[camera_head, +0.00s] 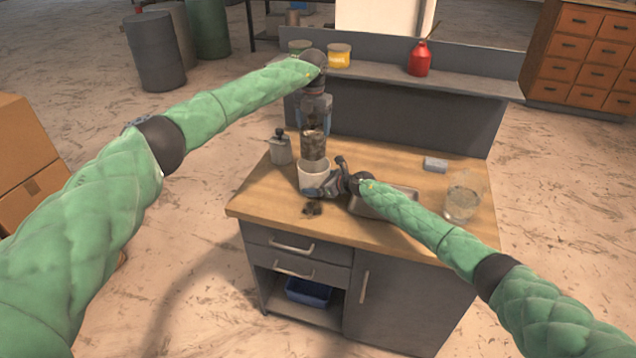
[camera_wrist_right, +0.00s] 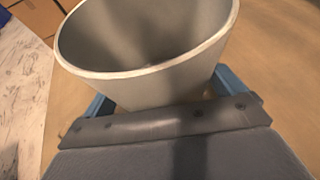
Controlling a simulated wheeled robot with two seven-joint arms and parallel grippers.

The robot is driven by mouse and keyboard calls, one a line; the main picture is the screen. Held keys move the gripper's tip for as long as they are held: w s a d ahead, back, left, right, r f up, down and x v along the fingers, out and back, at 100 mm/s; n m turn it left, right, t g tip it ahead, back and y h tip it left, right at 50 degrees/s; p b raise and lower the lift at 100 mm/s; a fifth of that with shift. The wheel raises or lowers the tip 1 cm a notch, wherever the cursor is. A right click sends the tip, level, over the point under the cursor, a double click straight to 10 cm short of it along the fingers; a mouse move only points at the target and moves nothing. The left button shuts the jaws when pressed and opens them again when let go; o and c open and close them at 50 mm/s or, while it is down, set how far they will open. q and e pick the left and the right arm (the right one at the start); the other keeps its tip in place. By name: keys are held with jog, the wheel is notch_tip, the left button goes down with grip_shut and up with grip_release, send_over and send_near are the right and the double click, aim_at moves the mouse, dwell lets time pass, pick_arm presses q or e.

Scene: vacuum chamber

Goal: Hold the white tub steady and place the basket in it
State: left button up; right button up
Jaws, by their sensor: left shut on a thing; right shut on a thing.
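The white tub (camera_head: 313,178) stands on the wooden worktop. My right gripper (camera_head: 318,191) is shut on it from the right. In the right wrist view the tub (camera_wrist_right: 145,50) is between the blue fingers of my right gripper (camera_wrist_right: 155,95), and the inside that shows looks empty. The basket (camera_head: 313,146) is a dark, brownish mesh cylinder, upright right above the tub. My left gripper (camera_head: 313,128) points down and is shut on the top of the basket. Whether the basket's lower end is inside the rim cannot be told.
A grey metal pot (camera_head: 281,150) stands close left of the tub. A metal tray (camera_head: 400,193) is partly behind my right arm. A glass jar (camera_head: 461,203) and a grey block (camera_head: 435,164) stand to the right.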

aim_at(313, 141)
pick_arm(q)
jog(key=shift+f, duration=3.3)
jog(key=o, duration=1.6)
notch_tip(313, 141, up, 12)
pick_arm(e)
jog(key=o, duration=0.7)
jog(key=shift+c, duration=0.2)
jog(key=shift+d, duration=0.1)
jog(key=v, duration=1.1)
jog(key=shift+s+d, duration=0.3)
